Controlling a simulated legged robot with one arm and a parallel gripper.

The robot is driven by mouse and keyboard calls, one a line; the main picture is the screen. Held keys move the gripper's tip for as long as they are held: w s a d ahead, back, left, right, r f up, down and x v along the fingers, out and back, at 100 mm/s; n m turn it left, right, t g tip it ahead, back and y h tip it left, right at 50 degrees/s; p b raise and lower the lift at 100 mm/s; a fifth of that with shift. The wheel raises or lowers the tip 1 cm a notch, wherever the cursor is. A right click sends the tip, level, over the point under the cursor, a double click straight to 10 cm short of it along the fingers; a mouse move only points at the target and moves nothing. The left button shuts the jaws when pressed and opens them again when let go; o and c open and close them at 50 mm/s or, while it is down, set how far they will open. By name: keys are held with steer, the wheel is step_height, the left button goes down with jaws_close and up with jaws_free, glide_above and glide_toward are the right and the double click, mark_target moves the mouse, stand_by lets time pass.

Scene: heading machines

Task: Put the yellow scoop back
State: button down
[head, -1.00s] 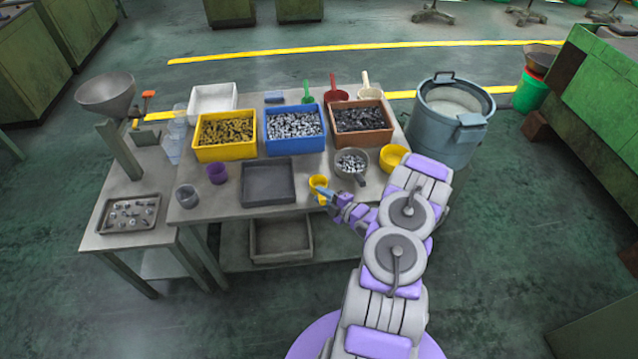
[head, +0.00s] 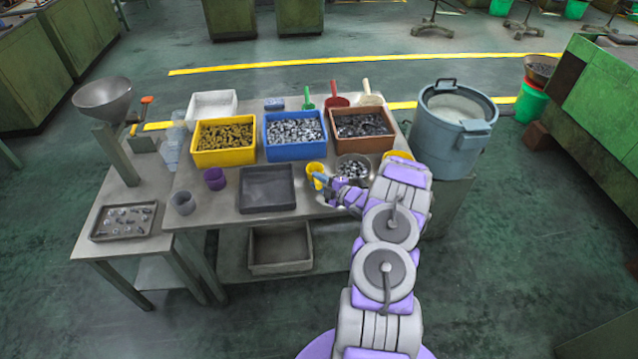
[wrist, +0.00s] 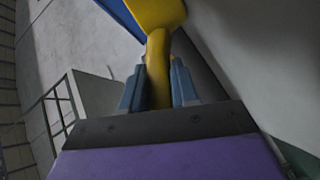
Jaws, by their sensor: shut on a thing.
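The yellow scoop (head: 315,170) shows small in the head view, at the end of my arm, above the front part of the table between the dark grey tray and a round metal bowl. In the wrist view its yellow handle (wrist: 159,72) runs between the two blue fingers of my gripper (wrist: 158,88), and its wider part goes out of the top of the picture. My gripper also shows in the head view (head: 323,180), shut on the handle. The height of the scoop over the table is hard to tell.
On the table (head: 330,211) stand a yellow bin (head: 224,158), a blue bin (head: 294,152) and a brown bin (head: 361,146) of small parts. Green (head: 308,99), red (head: 338,100) and cream (head: 370,98) scoops lie behind them. The dark grey tray (head: 267,202) is empty. A metal bowl (head: 353,177) is beside my gripper.

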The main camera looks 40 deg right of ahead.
steer(key=c, duration=0.8)
jaws_free()
steer(key=shift+c, duration=0.2)
